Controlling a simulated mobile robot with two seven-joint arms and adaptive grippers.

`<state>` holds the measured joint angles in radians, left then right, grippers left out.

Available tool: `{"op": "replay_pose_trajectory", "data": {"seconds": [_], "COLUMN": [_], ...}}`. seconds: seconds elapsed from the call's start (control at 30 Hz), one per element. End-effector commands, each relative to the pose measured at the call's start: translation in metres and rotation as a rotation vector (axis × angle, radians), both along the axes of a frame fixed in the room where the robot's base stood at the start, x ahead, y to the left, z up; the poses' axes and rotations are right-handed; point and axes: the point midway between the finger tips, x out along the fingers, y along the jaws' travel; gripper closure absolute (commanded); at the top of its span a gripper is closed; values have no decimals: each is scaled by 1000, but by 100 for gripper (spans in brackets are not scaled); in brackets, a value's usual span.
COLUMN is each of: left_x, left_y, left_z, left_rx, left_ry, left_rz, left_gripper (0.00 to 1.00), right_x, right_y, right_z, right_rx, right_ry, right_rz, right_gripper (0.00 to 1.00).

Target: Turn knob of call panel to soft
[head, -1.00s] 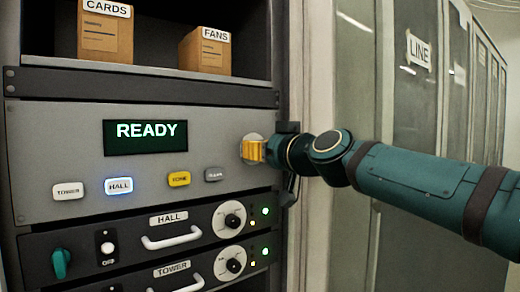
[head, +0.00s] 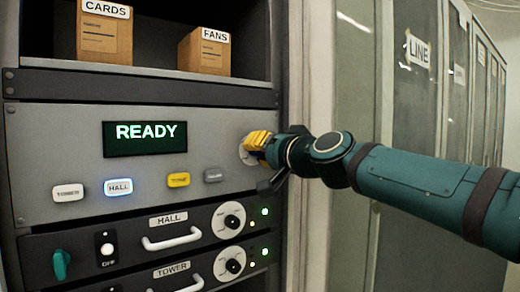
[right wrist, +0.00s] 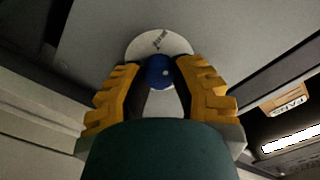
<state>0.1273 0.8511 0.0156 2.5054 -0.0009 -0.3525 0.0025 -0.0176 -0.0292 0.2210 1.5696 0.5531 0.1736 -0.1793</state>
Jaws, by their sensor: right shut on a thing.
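The call panel (head: 60,140) is a grey rack unit with a display (head: 145,138) reading READY. Its knob (right wrist: 160,72) is blue with a light dot and sits on a pale round dial (right wrist: 143,44) in the right wrist view. The dial's lettering is too small to read. My right gripper (right wrist: 160,78), with yellow fingers, is shut on the knob from both sides. In the head view the right gripper (head: 256,146) covers the knob at the panel's right end. My left gripper is not in view.
Below the display are buttons marked TOWER (head: 68,192), HALL (head: 118,187), which glows blue, and TONE (head: 178,180), in yellow. A HALL unit (head: 130,243) with a handle sits underneath. CARDS (head: 104,38) and FANS (head: 204,52) boxes stand on the shelf above.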

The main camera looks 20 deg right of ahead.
Motion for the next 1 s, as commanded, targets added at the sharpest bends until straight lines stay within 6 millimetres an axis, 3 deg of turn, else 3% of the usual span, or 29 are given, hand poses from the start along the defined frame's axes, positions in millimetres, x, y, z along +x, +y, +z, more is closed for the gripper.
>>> {"op": "replay_pose_trajectory", "data": {"seconds": [0.6, 1.0], "left_x": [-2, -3], "left_y": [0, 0], "left_z": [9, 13], "left_rx": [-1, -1], "left_ry": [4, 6], "left_rz": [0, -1], "left_gripper": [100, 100], "right_x": [0, 0], "right_y": [-2, -2], "right_z": [1, 0], "right_rx": [538, 762], "right_ry": [191, 271], "right_rz": [-2, -3], "right_gripper": [100, 100]}}
